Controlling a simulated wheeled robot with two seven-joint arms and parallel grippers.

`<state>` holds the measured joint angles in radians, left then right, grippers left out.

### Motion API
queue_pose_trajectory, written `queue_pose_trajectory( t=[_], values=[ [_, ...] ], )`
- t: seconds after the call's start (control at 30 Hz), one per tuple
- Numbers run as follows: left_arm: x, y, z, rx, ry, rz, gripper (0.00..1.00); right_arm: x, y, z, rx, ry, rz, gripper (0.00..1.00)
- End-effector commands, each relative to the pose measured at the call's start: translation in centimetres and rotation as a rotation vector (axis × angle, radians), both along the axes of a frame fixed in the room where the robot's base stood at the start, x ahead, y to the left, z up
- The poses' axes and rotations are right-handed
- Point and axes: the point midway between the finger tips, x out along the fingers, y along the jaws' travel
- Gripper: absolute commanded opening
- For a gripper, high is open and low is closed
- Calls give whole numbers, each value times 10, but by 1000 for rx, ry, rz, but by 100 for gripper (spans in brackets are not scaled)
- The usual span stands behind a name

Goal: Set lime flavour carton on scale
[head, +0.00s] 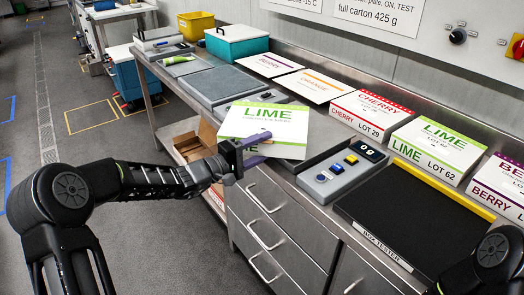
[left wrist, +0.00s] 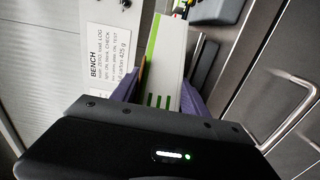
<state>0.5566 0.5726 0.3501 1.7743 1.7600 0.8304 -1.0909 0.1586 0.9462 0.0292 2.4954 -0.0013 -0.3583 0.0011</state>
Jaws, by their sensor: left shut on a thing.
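The lime carton (head: 265,122), white with green lettering and a green edge, is in my left gripper (head: 243,155) over the bench's front edge in the head view. In the left wrist view the carton (left wrist: 167,60) stands between the two purple fingers, which are shut on it. My right gripper is out of view.
Behind stand a LIME LOT 62 box (head: 440,146), a CHERRY box (head: 370,113) and a BERRY box (head: 505,180). Flat BERRY (head: 268,65) and ORANGE (head: 314,85) cartons lie at the back. Grey plates (head: 232,85) and a teal box (head: 237,40) occupy the far left bench.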

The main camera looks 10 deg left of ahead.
Motion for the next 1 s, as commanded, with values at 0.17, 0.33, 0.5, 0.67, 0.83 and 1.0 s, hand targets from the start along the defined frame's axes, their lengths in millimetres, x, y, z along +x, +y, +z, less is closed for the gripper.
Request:
queue_pose_trajectory(
  t=[0.17,0.33,0.5,0.67,0.83,1.0],
  values=[
    [0,0,-14,-1,-2,1,13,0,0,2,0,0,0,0],
    [0,0,-14,0,-3,1,13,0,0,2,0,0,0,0],
    [0,0,-17,0,-3,1,13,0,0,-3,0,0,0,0],
    [0,0,-17,0,0,1,61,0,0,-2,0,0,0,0],
    [0,0,-17,0,0,1,74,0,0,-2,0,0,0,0],
    [0,1,-17,0,0,2,74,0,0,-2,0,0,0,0]
  ],
)
